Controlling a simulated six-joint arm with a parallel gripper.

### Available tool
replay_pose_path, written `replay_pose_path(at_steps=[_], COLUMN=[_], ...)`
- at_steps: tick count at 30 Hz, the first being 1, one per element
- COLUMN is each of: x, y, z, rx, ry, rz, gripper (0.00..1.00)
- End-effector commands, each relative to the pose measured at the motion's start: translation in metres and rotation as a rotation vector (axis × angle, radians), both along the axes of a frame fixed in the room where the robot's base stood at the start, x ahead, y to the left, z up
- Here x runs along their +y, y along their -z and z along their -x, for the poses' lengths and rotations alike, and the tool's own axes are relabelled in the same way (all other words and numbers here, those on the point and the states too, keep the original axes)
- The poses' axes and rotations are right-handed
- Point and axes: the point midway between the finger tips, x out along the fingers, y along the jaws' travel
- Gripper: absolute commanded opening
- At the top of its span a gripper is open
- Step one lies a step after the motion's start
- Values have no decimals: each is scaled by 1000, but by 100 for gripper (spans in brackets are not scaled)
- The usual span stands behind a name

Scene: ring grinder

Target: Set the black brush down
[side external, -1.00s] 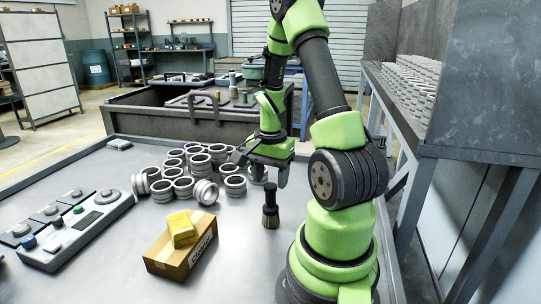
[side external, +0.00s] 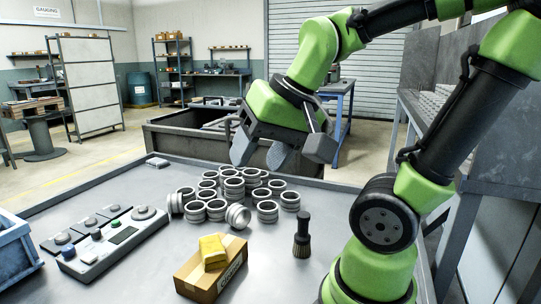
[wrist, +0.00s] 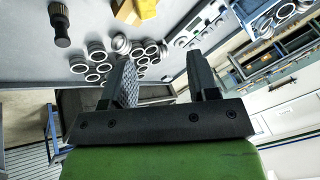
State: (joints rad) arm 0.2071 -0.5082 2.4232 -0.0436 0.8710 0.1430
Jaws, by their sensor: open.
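The black brush (side external: 302,236) stands upright on the grey table (side external: 130,262), bristles down, to the right of the cardboard box. It also shows in the wrist view (wrist: 60,24) at the upper left. My gripper (side external: 262,155) is raised above the far part of the table, well clear of the brush. Its two fingers show apart and empty in the wrist view (wrist: 162,82).
Several metal rings (side external: 232,192) lie in a heap left of the brush. A control panel (side external: 105,240) is at the left. A dark bin (side external: 165,140) stands behind the table.

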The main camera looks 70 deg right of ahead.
Motion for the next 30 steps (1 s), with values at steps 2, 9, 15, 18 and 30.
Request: replay_pose_path(at_steps=[2,9,15,18,30], x=[21,42,43,43,43], y=[-8,-15,-15,-15,-15], z=[12,30,30,30,30], rx=[-73,-158,-159,-158,-158], ry=[-138,-312,-314,-313,-313], rz=[18,36,36,36,36], gripper=[54,54,54,54,54])
